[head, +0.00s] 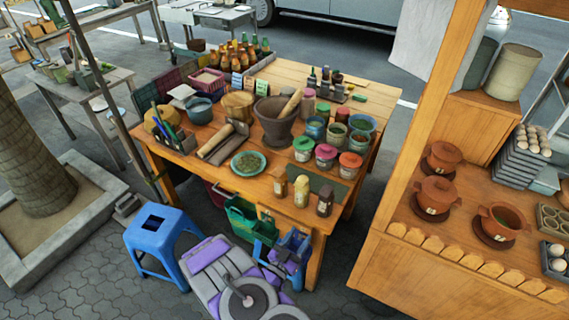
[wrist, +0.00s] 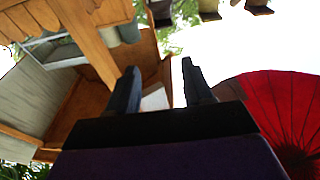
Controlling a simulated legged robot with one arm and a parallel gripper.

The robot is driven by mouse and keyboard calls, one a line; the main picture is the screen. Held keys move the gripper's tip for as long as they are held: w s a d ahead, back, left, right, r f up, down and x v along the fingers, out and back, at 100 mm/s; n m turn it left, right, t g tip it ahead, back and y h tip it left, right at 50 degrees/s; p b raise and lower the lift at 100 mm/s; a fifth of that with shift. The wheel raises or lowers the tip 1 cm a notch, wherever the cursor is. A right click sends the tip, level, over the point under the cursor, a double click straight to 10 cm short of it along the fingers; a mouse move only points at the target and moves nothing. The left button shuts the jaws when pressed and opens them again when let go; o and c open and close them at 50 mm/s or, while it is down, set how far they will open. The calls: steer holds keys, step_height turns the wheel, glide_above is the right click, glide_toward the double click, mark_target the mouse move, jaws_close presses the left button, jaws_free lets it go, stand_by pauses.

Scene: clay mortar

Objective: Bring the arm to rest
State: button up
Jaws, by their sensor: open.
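My gripper (wrist: 159,68) shows in the wrist view with its two dark fingers spread apart and nothing between them. The wrist view looks up past a wooden stall and a red parasol, and the fingers touch nothing that I can see. In the head view, my purple and grey arm is folded low at the bottom centre, in front of the wooden table (head: 175,160). The fingers cannot be made out clearly there. A dark clay mortar (head: 272,128) stands upright on the table with a wooden pestle (head: 291,103) leaning in it.
Jars, bowls and bottles crowd the table around the mortar. A blue stool (head: 153,222) stands left of my arm, and a green crate (head: 240,212) sits by the table's front. A wooden stall counter (head: 400,255) with clay pots is at right. Paving is open at lower left.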

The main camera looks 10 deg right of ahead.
steer(key=w+a+m+g+y, duration=0.2)
steer(key=w+a+g+y, duration=0.4)
steer(key=w+a+y, duration=0.3)
steer(key=s+a+r+n+g+y+b, duration=0.1)
steer(key=s+a+r+n+g+y, duration=0.3)
steer(key=a+r, duration=0.6)
steer(key=s+d+r+n+g+y, duration=0.1)
steer(key=s+d+r+n+y, duration=0.1)
steer(key=s+d+r, duration=0.35)
steer(key=s+d+r+n+g+y, duration=0.1)
steer(key=s+d+r+n+g, duration=0.1)
steer(key=s+r, duration=0.6)
steer(key=s+d+r+g+h, duration=0.1)
steer(key=s+d, duration=0.3)
steer(key=s, duration=0.4)
steer(key=s+d+r+n+g+h, duration=0.1)
steer(key=s+d+r, duration=0.1)
steer(key=s+d, duration=0.3)
steer(key=s+d+r+n+g+h+b, duration=0.1)
steer(key=s+d, duration=0.4)
steer(key=s, duration=0.5)
steer(key=shift+s+r+g, duration=0.4)
steer(key=shift+g, duration=0.2)
